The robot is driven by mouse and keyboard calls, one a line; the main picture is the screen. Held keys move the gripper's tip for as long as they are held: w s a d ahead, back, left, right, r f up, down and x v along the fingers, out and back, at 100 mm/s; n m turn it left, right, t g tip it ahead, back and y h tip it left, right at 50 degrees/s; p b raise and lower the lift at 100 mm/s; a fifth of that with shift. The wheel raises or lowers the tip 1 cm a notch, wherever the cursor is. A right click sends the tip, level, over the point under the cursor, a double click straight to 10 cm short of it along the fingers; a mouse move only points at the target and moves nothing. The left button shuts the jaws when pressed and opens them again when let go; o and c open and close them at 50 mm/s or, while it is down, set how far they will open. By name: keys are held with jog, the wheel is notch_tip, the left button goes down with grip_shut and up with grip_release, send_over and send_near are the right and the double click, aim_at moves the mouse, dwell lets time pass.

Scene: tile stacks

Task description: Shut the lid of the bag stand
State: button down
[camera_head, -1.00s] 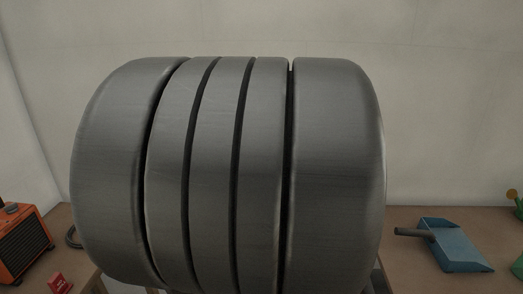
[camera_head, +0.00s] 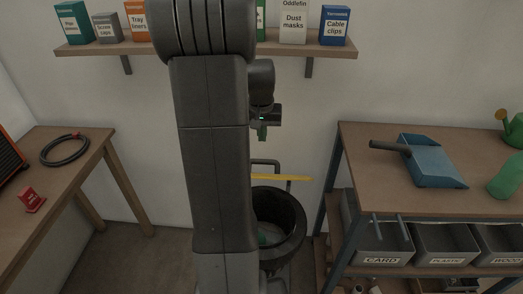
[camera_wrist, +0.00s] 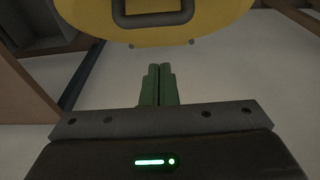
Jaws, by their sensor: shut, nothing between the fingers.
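The bag stand (camera_head: 298,240) is a dark round ring on a frame, low in the middle of the head view and partly hidden behind my arm. Its yellow lid (camera_head: 283,178) shows almost edge-on as a thin strip above the ring's far side, apart from the rim, so the lid is open. In the wrist view the yellow lid (camera_wrist: 215,22) with its dark handle fills the top. My gripper (camera_head: 262,138) hangs above the lid in the head view. Its green fingers (camera_wrist: 159,68) are shut and empty, with their tips pointing just short of the lid's edge; contact is not visible.
A bench (camera_head: 370,135) with a blue dustpan (camera_head: 435,162) stands right of the stand, with grey bins (camera_head: 380,246) below. A table (camera_head: 80,155) with a coiled hose is at left. A shelf (camera_head: 290,48) with boxes hangs on the wall above.

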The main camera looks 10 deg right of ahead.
jog(key=f, duration=0.1)
jog(key=s+f, duration=0.1)
jog(key=f, duration=0.1)
jog(key=s+f, duration=0.1)
jog(key=f, duration=0.1)
jog(key=shift+a, duration=0.2)
